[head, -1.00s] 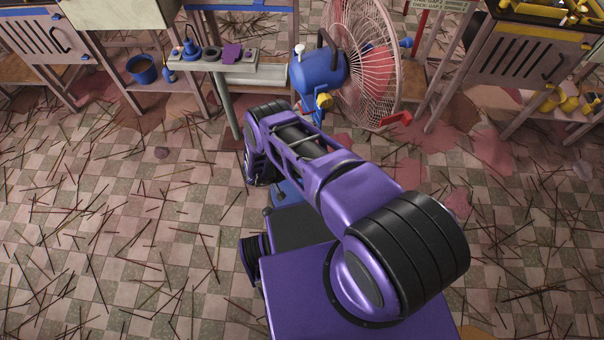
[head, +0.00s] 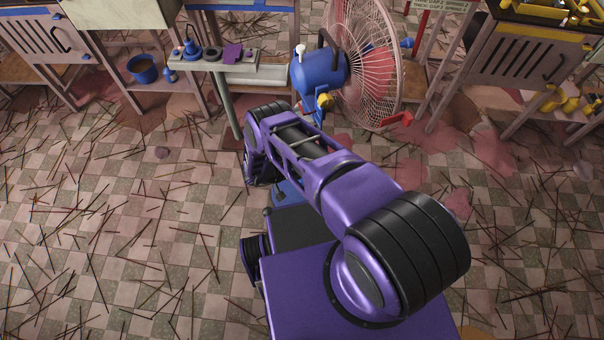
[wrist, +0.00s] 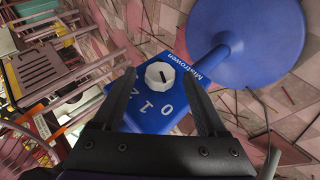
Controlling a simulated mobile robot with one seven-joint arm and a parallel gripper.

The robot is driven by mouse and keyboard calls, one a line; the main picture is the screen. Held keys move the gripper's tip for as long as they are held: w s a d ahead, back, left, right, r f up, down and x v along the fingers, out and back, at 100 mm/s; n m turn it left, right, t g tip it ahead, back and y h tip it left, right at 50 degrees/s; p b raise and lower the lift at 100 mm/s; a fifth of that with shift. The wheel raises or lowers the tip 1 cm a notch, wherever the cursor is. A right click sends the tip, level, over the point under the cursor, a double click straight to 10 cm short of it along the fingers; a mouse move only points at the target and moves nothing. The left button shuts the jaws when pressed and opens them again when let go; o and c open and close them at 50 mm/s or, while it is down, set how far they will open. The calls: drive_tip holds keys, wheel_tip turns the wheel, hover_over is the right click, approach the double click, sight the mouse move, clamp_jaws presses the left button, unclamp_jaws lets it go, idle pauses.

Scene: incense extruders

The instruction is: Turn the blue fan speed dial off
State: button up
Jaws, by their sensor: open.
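The fan speed dial is a white round knob (wrist: 160,76) with a dark pointer line, on a blue control box (wrist: 157,105) marked with white numerals, including 0, 1 and 2. Which numeral the pointer is at, I cannot tell. My gripper (wrist: 159,82) is open, with one dark finger on each side of the dial and a gap visible to both sides. The box adjoins the fan's round blue base (wrist: 261,37) in the wrist view. In the head view the blue fan (head: 319,74) stands beyond my arm, which hides the gripper and dial.
The fan's wire cage (head: 388,85) is at right of its motor. A narrow shelf (head: 215,66) with small items stands left of the fan. Workbenches line the back, with a blue bucket (head: 142,69) at left. Incense sticks litter the checkered floor (head: 110,230).

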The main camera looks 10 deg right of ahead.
drive_tip(key=p+v, duration=0.1)
drive_tip(key=v, duration=1.6)
